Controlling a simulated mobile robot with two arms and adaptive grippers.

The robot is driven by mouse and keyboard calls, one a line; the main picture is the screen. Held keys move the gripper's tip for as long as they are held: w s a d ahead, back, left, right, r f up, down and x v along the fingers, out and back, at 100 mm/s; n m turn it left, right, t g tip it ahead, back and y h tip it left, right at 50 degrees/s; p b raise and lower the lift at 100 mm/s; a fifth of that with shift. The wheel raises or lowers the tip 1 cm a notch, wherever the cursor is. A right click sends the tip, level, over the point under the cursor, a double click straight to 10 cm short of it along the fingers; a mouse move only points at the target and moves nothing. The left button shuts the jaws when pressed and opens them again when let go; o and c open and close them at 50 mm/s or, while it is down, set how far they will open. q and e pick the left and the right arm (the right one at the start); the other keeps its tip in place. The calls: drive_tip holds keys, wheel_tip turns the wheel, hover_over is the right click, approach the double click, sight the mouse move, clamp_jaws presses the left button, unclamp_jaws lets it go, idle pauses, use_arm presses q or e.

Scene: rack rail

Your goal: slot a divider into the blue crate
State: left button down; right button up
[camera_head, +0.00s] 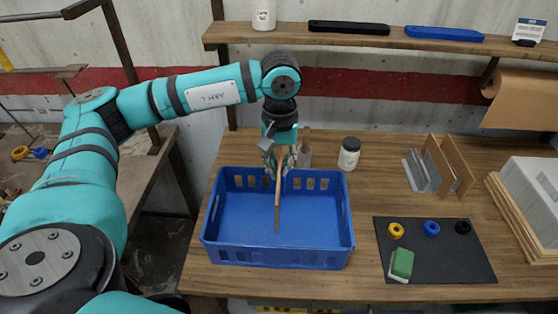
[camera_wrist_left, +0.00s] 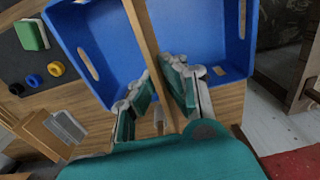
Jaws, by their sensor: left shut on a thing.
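The blue crate (camera_head: 230,258) sits on the wooden bench, its inside otherwise bare; it also fills the top of the left wrist view (camera_wrist_left: 95,30). My left gripper (camera_head: 283,163) is at the crate's back wall, pointing down, shut on a thin wooden divider (camera_head: 277,205). The divider shows nearly edge-on and runs front to back over the crate's middle. In the left wrist view the divider (camera_wrist_left: 143,35) passes between the fingers (camera_wrist_left: 152,88). I cannot tell whether its lower edge touches the crate floor. My right gripper is not in view.
A rack with upright wooden panels (camera_head: 459,165) stands at the right. A white jar with dark lid (camera_head: 349,154) stands behind the crate. A dark mat (camera_head: 440,262) holds rings and a green-and-white block (camera_head: 401,264). A shelf (camera_head: 290,33) runs above.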

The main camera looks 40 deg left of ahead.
use_arm(q)
drive_tip(key=shift+w+f+b, duration=0.1)
drive_tip(key=shift+f+b, duration=0.25)
drive_tip(key=shift+f, duration=0.45)
drive_tip(key=shift+f+b, duration=0.45)
drive_tip(key=shift+f, duration=0.35)
wheel_tip(320, 180, down, 3)
drive_tip(key=shift+f+b, duration=0.2)
drive_tip(key=shift+b, duration=0.95)
drive_tip(key=shift+f, duration=0.2)
drive_tip(key=shift+b, duration=0.3)
drive_tip(key=shift+f, duration=0.1)
drive_tip(key=shift+b, duration=0.3)
